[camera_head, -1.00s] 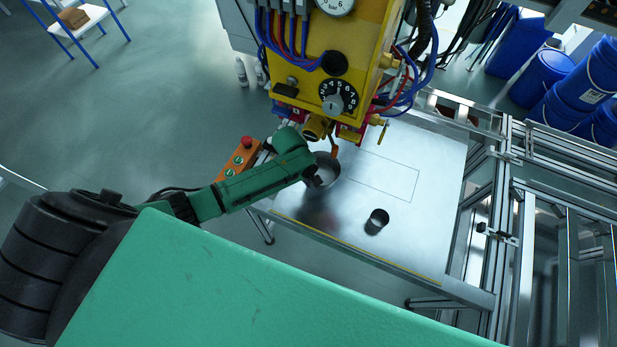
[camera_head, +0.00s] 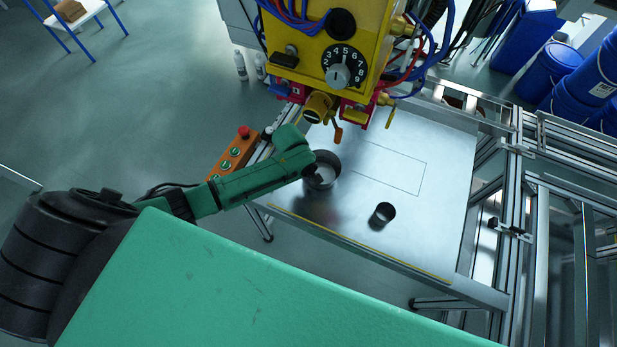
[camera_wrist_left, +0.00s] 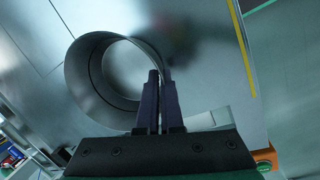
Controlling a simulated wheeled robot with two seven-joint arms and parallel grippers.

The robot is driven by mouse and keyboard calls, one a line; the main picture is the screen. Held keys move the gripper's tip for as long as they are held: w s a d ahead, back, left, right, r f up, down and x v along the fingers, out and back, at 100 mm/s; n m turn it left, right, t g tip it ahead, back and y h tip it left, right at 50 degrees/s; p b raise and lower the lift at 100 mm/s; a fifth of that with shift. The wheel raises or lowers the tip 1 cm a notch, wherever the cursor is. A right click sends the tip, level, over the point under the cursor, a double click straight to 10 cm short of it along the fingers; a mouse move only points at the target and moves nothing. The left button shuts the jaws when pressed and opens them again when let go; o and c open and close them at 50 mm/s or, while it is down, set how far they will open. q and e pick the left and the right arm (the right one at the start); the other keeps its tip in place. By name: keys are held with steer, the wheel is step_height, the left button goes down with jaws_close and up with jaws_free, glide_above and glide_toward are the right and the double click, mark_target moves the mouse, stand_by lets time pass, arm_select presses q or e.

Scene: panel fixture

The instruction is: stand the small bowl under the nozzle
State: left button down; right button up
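A grey metal bowl (camera_head: 328,181) with an open top is upright at the left part of the steel table, in front of and below the machine's brass nozzle (camera_head: 318,107). My left gripper (camera_head: 311,171) is at the bowl's left rim. In the left wrist view, the gripper's two dark fingers (camera_wrist_left: 161,88) are close together, one on each side of the wall of the bowl (camera_wrist_left: 86,78). I cannot tell whether the bowl touches the table. A smaller dark metal cup (camera_head: 383,213) stands apart, to the right and nearer. My right gripper is not in view.
The yellow machine panel (camera_head: 300,68) with dial and hoses hangs over the back of the table (camera_head: 425,230). A thin rectangle is drawn on the table right of the bowl. An orange button box (camera_head: 233,153) is left of the table. Aluminium frames stand at the right.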

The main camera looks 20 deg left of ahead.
arm_select(q)
steer(key=shift+f, duration=0.35)
steer(key=c, duration=1)
jaws_free()
steer(key=w+v, duration=0.1)
steer(key=v, duration=0.6)
steer(key=shift+s+r, duration=0.25)
steer(key=shift+s, duration=0.3)
